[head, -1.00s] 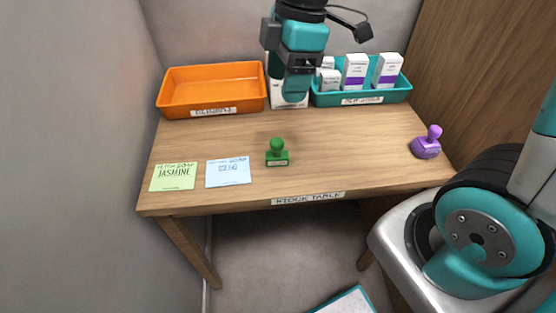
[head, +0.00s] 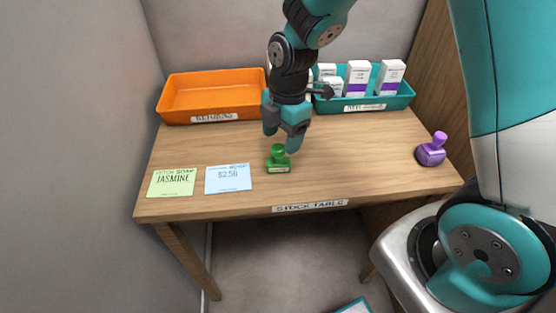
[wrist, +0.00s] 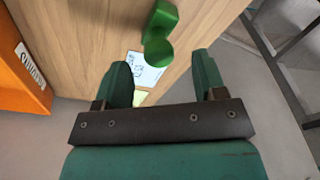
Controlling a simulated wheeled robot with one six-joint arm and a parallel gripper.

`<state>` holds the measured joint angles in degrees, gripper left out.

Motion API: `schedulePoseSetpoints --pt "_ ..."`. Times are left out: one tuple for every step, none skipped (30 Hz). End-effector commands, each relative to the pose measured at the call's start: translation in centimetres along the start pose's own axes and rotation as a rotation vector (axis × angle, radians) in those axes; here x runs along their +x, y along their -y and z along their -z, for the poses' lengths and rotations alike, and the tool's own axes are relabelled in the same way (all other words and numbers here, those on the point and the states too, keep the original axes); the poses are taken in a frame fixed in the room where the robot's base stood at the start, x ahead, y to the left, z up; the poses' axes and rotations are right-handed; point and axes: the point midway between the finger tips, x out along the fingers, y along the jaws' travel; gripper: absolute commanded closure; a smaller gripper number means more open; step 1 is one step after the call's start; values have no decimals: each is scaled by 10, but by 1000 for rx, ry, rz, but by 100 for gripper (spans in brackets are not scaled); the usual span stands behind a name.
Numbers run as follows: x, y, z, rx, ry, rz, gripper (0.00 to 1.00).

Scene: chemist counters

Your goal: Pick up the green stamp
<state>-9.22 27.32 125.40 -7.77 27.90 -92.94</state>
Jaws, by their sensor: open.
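The green stamp (head: 278,163) stands upright on the wooden table, near the middle and toward the front edge. It has a round knob on a block base with a small label. In the wrist view the stamp (wrist: 158,42) shows beyond the fingertips, roughly in line with the gap between them. My gripper (head: 282,139) is open and empty, just above and behind the stamp in the head view. In the wrist view both fingers of my gripper (wrist: 162,72) are apart, with nothing between them. The stamp's knob does not appear to be held.
A green note (head: 171,183) and a blue note (head: 228,179) lie at the left. An orange tray (head: 163,101) and a teal tray (head: 409,95) with several white boxes (head: 357,78) stand at the back.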

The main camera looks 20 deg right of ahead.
Motion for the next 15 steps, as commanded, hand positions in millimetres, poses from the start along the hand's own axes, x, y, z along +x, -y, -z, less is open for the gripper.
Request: schedulePoseSetpoints --pt "2 0 0 0 0 1 36" --pt "4 0 1 -1 0 1 36" --pt "8 0 1 -1 0 2 36" --pt "12 0 2 -1 0 4 36" --pt "17 0 2 -1 -1 4 36" --pt "24 0 3 -1 -1 5 36" --pt "28 -1 4 -1 -1 5 36" --pt "33 -1 4 -1 -1 5 36" --pt "40 -1 4 0 -1 3 36" --pt "44 -1 4 0 -1 4 36" --pt "47 -1 4 0 -1 3 36" --pt "50 -1 4 0 0 1 36" --pt "52 -1 4 0 0 1 36" --pt "53 -1 4 0 0 1 36" --pt "54 -2 4 0 0 0 36"
